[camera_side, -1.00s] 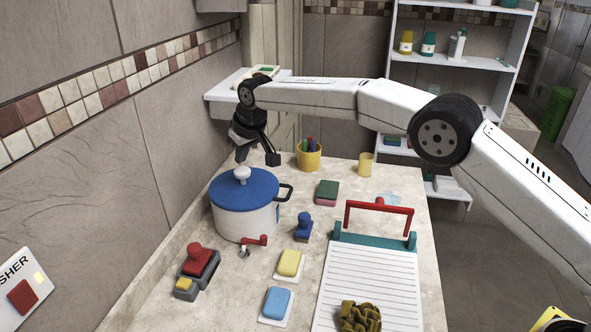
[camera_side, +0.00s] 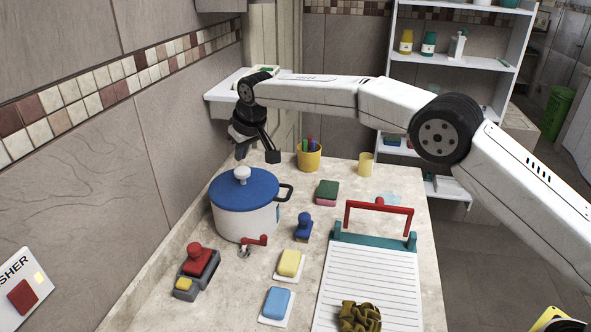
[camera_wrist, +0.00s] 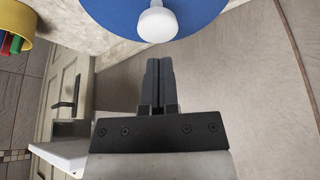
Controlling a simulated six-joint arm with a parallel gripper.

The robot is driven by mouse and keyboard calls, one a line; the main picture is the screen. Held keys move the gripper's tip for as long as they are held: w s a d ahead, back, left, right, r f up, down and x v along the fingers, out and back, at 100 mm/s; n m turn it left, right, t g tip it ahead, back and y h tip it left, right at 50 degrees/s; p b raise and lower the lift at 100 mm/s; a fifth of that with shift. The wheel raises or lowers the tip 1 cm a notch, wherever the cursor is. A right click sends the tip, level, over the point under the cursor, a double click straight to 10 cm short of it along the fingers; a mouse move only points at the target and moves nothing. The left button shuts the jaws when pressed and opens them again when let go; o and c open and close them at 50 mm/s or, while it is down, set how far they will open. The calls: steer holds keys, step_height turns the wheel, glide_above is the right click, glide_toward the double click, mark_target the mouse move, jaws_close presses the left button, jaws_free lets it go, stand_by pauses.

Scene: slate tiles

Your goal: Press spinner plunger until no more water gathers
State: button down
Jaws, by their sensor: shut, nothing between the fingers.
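The spinner (camera_side: 246,222) is a white pot-like bowl with a blue lid (camera_side: 240,188) and a black side handle. Its white plunger knob (camera_side: 242,174) stands up from the lid's middle. In the wrist view the knob (camera_wrist: 157,22) and part of the blue lid (camera_wrist: 205,12) show at the top edge. My gripper (camera_side: 257,157) is above and behind the lid in the side view, apart from the knob. In the wrist view its fingers (camera_wrist: 158,66) are together, with nothing between them. The inside of the spinner is hidden by its walls and lid.
A red tap-like handle (camera_side: 254,241) is at the spinner's front. A yellow cup of pens (camera_side: 309,158), a blue stamp-like object (camera_side: 304,227), sponges (camera_side: 289,263) and a ribbed board with a red handle (camera_side: 368,285) share the counter. The tiled wall (camera_side: 175,140) is close on the left.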

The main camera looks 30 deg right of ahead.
steer(key=shift+r, duration=2.75)
steer(key=shift+d, duration=0.1)
steer(key=s+d+f+m, duration=0.1)
steer(key=s+d+f, duration=0.4)
steer(key=s+d, duration=0.75)
steer(key=s+d+f, duration=0.2)
steer(key=s+f, duration=0.1)
steer(key=s, duration=0.5)
steer(key=s+d+f+m+g, duration=0.1)
steer(key=s+d+f, duration=0.1)
steer(key=s, duration=0.7)
steer(key=s+d+f+m+h, duration=0.1)
steer(key=s+d+f, duration=0.2)
steer(key=s, duration=0.5)
steer(key=shift+s+d+f+g, duration=0.3)
steer(key=shift+s+d+g, duration=0.1)
steer(key=shift+d, duration=0.3)
steer(key=shift+w, duration=0.15)
